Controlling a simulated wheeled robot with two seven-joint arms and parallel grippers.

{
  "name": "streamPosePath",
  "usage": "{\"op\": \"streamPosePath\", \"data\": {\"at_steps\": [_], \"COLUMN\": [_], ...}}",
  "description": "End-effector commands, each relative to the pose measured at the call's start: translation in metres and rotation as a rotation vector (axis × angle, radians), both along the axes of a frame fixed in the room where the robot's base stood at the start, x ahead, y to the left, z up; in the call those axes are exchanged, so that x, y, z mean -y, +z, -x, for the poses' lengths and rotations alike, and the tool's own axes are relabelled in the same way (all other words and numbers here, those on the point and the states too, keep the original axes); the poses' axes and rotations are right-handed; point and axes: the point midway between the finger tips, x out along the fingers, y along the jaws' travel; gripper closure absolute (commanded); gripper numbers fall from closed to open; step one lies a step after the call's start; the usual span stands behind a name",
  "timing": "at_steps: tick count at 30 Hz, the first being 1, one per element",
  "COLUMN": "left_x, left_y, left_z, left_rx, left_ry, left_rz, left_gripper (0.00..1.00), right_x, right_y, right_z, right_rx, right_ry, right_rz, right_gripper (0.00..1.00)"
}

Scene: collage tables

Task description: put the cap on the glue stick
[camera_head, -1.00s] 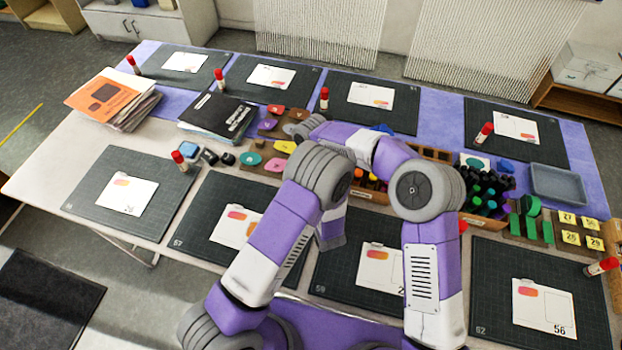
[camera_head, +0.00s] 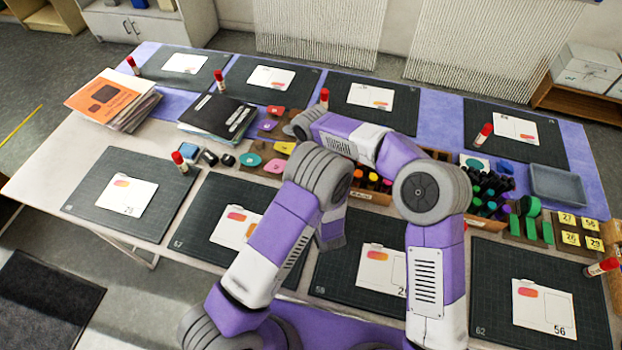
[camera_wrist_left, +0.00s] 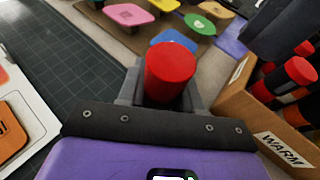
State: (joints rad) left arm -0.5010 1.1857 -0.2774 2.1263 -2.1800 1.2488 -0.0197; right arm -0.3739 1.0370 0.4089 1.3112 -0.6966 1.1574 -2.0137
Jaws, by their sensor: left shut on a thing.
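My left gripper (camera_wrist_left: 168,95) is shut on a red cap (camera_wrist_left: 170,72), seen end-on between its fingers in the left wrist view. Whether a glue stick body is below it is hidden. In the head view my left arm's links cover that gripper. My right arm crosses the middle of the table; its gripper is hidden. Red-capped glue sticks stand by several mats, such as one at the near left (camera_head: 180,161) and one at the back (camera_head: 324,98). Another red top (camera_head: 464,226) shows partly behind my right arm. I see no uncapped glue stick.
The wooden box labelled WARM (camera_wrist_left: 284,146) holds orange and red pens close right of the left gripper. Coloured stamps (camera_wrist_left: 127,14) lie ahead of it, and a dark mat (camera_wrist_left: 85,50) is on the left. A grey tray (camera_head: 557,183) stands at the right.

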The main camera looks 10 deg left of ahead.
Motion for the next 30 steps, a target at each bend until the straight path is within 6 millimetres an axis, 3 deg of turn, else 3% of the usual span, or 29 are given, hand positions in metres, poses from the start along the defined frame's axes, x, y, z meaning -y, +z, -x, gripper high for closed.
{"op": "streamPosePath", "data": {"at_steps": [4,5,10,20,30], "left_x": [0.000,0.000,0.000,0.002,0.029], "left_y": [0.000,0.000,0.000,0.001,0.022], "left_z": [0.000,0.000,0.000,0.003,0.043], "left_rx": [0.000,-0.001,-0.001,-0.002,-0.002], "left_ry": [0.000,0.000,0.000,-0.002,-0.004], "left_rz": [0.000,0.001,0.000,0.001,0.001], "left_gripper": [1.00,0.61,0.36,0.36,0.36], "right_x": [0.000,0.000,0.000,0.000,0.000], "right_y": [0.000,0.000,0.000,0.000,0.005], "right_z": [0.000,0.000,0.000,0.000,0.000], "right_rx": [0.000,0.000,0.000,0.000,0.000], "right_ry": [0.000,0.000,0.000,0.000,0.000], "right_rz": [0.000,-0.001,-0.001,-0.001,-0.001], "right_gripper": [0.83,0.83,0.83,0.83,0.83]}}
